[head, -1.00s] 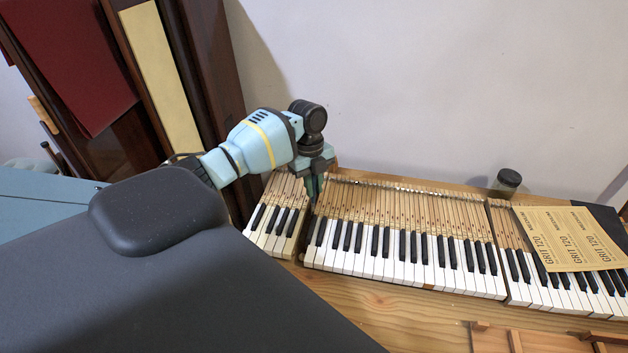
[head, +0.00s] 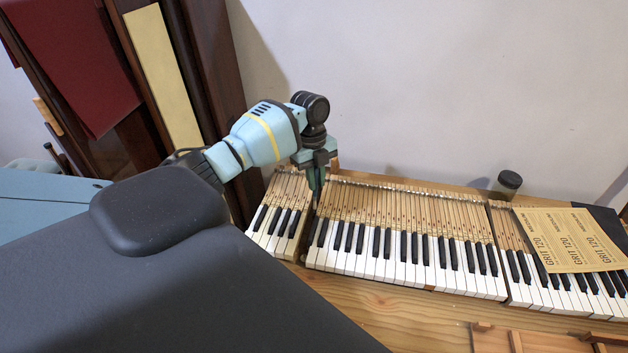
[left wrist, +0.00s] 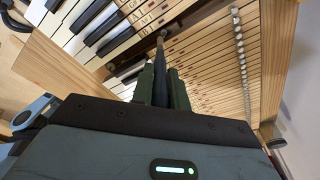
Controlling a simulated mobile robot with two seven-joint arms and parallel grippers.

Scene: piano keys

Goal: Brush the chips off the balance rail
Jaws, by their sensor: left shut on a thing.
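My left gripper (head: 317,187) is over the gap between the short left group of keys (head: 280,215) and the long middle group (head: 400,235). In the left wrist view its two dark fingers (left wrist: 163,88) are shut on a slim dark tool (left wrist: 160,52), which points away toward the keys. I cannot tell whether the tool's tip touches anything. The gap (left wrist: 122,68) between the key groups shows bare wood; the balance rail and any chips on it are too small or hidden to make out. My right gripper is not in view.
Sheets of grit 120 paper (head: 570,238) lie over the right key group. A dark-lidded jar (head: 507,184) stands behind the keys. A wooden frame (head: 540,340) is at the front right edge. Dark upright boards (head: 212,80) stand left.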

